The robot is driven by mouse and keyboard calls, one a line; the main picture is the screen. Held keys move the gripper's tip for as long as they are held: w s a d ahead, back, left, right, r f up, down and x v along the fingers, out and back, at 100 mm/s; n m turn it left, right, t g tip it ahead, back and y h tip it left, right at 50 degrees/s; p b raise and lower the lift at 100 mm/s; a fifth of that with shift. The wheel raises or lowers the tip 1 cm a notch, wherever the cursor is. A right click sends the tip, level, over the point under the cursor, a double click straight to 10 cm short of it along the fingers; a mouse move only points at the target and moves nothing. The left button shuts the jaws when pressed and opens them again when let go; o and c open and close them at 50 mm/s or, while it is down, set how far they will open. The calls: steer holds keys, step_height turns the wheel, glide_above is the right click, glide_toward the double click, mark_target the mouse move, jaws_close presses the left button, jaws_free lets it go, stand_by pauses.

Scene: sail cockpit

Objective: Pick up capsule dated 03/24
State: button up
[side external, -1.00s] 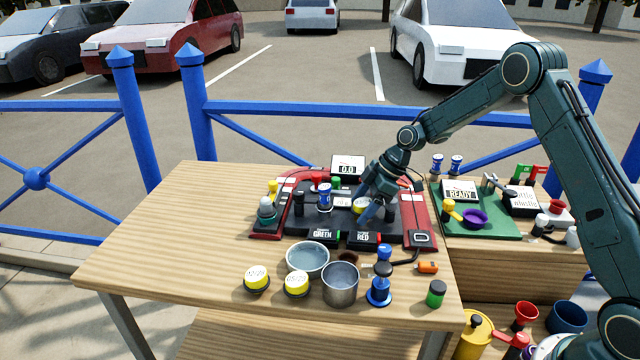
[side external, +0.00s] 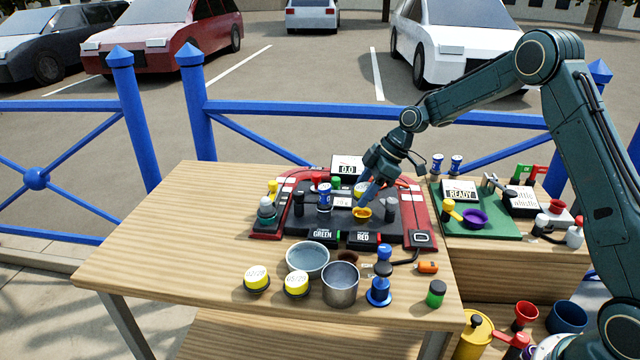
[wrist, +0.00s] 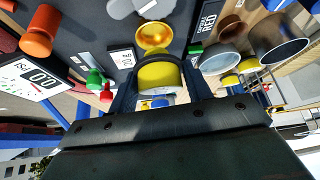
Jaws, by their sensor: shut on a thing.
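A yellow capsule (wrist: 158,76) with a dark band is between my gripper's blue fingers in the wrist view. Its date is not readable there. My gripper (side external: 368,192) is shut on it in the side view, just above an empty-looking gold cup (side external: 362,214) on the dark console. The gold cup also shows beyond the capsule in the wrist view (wrist: 154,36).
A red and black console (side external: 420,225) with small upright parts surrounds the gold cup. Two metal cups (side external: 307,258) (side external: 340,284) and a blue stand (side external: 380,290) are in front. A green mat (side external: 500,224) holds items at the right. Bare wood lies at the left.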

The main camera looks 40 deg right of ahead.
mark_target(365, 187)
step_height(365, 187, up, 16)
steer(key=shift+f, duration=0.15)
